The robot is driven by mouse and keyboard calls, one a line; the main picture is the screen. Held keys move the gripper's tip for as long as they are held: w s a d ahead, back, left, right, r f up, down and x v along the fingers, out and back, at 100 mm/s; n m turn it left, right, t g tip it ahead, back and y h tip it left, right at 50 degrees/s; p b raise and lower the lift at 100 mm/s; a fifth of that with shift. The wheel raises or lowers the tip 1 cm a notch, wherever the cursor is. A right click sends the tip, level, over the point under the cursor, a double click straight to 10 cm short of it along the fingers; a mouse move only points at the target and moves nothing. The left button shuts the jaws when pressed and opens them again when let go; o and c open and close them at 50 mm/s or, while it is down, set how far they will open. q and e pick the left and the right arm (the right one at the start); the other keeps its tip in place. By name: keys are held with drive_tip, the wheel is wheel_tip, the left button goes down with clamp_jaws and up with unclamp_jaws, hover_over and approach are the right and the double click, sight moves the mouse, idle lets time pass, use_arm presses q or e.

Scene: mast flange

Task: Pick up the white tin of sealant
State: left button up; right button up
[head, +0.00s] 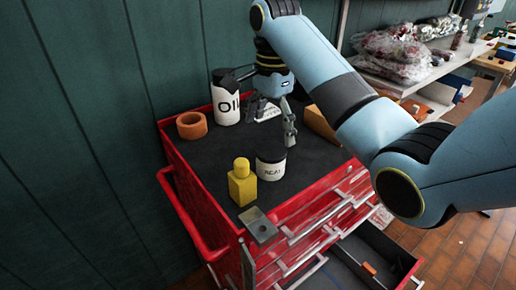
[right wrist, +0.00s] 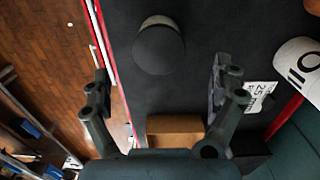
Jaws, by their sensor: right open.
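The white tin of sealant (head: 270,168), with a dark lid and black lettering, stands upright on the dark top of the red tool cabinet. My right gripper (head: 271,124) is open and empty, pointing down just above and behind the tin in the head view. In the right wrist view the tin (right wrist: 158,48) shows from above, mostly its round dark lid. There it lies beyond the fingertips of the right gripper (right wrist: 160,82), in line with the gap between them. The fingers do not appear to touch it. My left gripper is not in view.
A yellow bottle (head: 242,186) stands close left of the tin, with a grey metal piece (head: 259,226) at the front corner. An orange ring (head: 191,125), a white oil can (head: 226,104) and a brown box (head: 320,124) stand farther back. A lower drawer (head: 345,268) is open.

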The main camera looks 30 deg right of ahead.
sight(270, 149)
drive_tip(key=shift+w+f, duration=0.2)
drive_tip(key=shift+w, duration=0.1)
drive_tip(key=shift+f+b, duration=0.35)
drive_tip(key=shift+b, duration=0.2)
drive_tip(key=f+b, duration=0.4)
drive_tip(key=shift+s+f, duration=0.2)
drive_tip(key=shift+s, duration=0.05)
drive_tip(key=shift+f+b, duration=0.4)
drive_tip(key=shift+f, duration=0.15)
wheel_tip(270, 149, down, 3)
drive_tip(key=shift+s+d+f+p, duration=0.1)
drive_tip(key=shift+s+f+p, duration=0.05)
drive_tip(key=shift+p, duration=0.15)
drive_tip(key=shift+f, duration=0.35)
drive_tip(key=c, duration=0.4)
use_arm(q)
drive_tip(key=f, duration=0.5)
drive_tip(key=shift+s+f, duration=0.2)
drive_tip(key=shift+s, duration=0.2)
use_arm(e)
drive_tip(key=c, duration=1)
